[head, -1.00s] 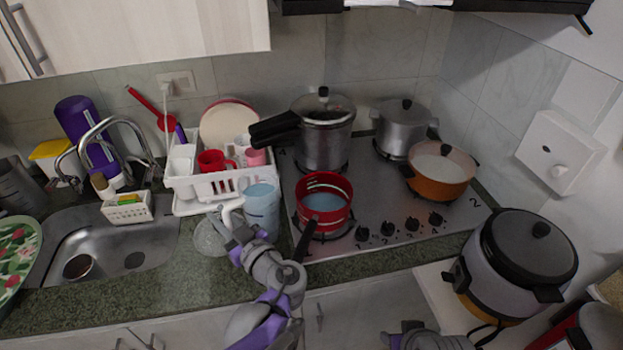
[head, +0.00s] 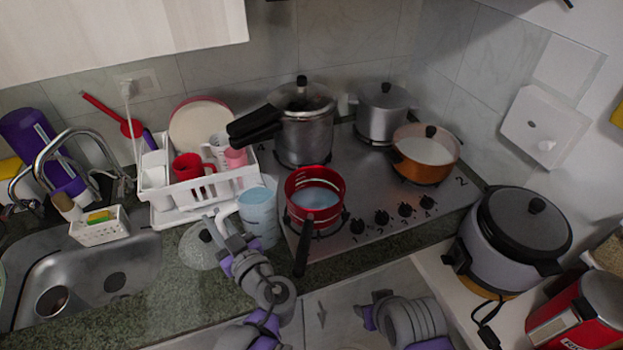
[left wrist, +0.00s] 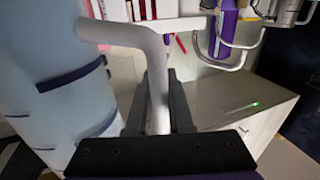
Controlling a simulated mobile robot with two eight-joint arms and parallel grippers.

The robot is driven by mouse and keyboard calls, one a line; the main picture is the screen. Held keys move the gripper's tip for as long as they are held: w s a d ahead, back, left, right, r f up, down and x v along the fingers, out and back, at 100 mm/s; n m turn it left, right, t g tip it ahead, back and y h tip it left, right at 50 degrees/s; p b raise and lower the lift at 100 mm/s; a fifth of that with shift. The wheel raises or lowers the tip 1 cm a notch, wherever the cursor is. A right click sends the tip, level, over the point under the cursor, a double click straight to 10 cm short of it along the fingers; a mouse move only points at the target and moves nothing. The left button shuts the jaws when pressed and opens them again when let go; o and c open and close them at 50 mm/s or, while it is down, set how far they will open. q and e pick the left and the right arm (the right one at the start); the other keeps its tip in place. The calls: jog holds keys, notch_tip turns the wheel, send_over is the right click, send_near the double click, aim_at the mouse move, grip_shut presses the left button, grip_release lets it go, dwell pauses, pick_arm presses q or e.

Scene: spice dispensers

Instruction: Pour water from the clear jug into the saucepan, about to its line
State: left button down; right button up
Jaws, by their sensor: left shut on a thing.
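The clear jug (head: 258,212), tinted pale blue, is upright just left of the red saucepan (head: 302,214), with a small gap between them in the picture. My left gripper (head: 228,238) is shut on the jug's handle; the left wrist view shows the handle (left wrist: 158,85) between the fingers and the jug body (left wrist: 55,80) with dark marks at the left. I cannot tell whether the jug's base touches the counter. The saucepan sits on the front left of the hob, its dark handle toward me, with bluish liquid inside. My right gripper's fingers do not show, only part of that arm.
A pressure cooker (head: 305,135), a grey pot (head: 382,118) and an orange pan (head: 411,170) stand on the hob. A white dish rack (head: 200,193) stands behind the jug, and a glass lid (head: 203,252) lies left of it. A rice cooker (head: 480,243) is at the right.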

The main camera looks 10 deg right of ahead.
aim_at(232, 206)
pick_arm(q)
jog(key=shift+r, duration=0.25)
jog(key=d+r+m, duration=0.1)
jog(key=w+r+m, duration=0.1)
jog(key=m, duration=0.1)
jog(key=d+r+m+p, duration=0.1)
jog(key=shift+w+d+r+m, duration=0.15)
jog(key=shift+d+r+m, duration=0.15)
jog(key=shift+r, duration=0.1)
dwell(0.4)
jog(key=shift+w+m, duration=0.1)
jog(key=shift+m, duration=0.2)
jog(key=shift+d+r, duration=0.1)
jog(key=shift+d, duration=0.15)
jog(key=shift+w, duration=0.1)
